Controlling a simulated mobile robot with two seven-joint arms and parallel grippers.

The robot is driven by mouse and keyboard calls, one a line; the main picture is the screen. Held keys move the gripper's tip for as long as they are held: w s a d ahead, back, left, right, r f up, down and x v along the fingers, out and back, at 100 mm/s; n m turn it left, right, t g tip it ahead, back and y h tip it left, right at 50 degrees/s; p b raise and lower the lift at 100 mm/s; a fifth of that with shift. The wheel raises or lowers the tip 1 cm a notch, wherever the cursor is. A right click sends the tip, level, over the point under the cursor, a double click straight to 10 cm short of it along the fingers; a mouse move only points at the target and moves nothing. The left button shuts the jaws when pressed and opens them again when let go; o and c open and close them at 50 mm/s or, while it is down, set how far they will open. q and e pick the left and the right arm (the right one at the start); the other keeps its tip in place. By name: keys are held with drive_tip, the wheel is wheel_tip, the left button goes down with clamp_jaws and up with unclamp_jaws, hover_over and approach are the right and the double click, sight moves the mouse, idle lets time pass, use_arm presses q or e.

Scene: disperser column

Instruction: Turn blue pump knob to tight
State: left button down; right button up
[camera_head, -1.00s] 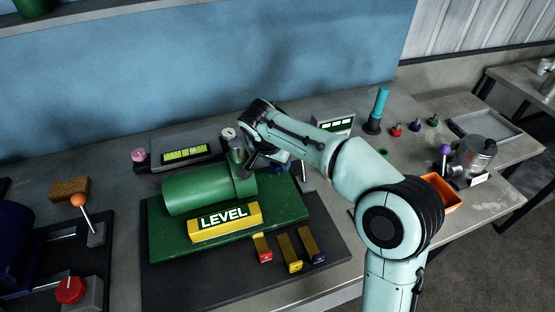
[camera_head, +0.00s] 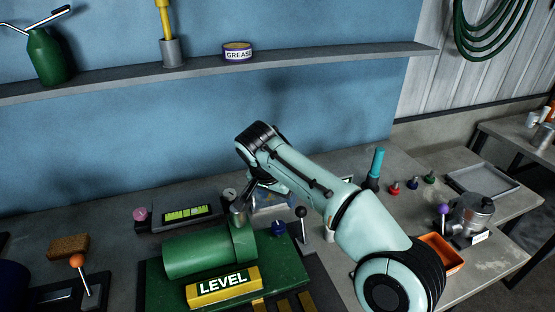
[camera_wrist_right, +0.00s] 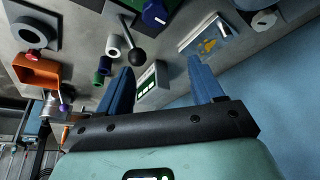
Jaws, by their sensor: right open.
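The blue knob (camera_head: 278,227) stands at the right end of the green pump body (camera_head: 195,252), beside a lever with a black ball. In the right wrist view the blue knob (camera_wrist_right: 155,14) shows at the top edge, partly cut off, with a pale mark on it. My right gripper (camera_head: 248,194) is above and behind the pump end in the head view, partly hidden by its own arm. My left gripper is not in view.
A yellow LEVEL block (camera_head: 223,287) sits before the pump. The black-ball lever (camera_head: 302,212) stands close right of the knob. A small gauge (camera_head: 229,193) and metal fitting stand behind the pump. A shelf (camera_head: 320,62) runs along the wall above. An orange bin (camera_head: 441,252) is at right.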

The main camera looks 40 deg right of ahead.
use_arm(q)
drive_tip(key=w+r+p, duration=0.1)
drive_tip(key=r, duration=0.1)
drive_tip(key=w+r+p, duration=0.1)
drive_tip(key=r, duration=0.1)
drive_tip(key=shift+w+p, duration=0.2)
drive_tip(key=shift+p, duration=0.2)
use_arm(e)
wheel_tip(320, 180, up, 10)
drive_tip(key=shift+f, duration=0.25)
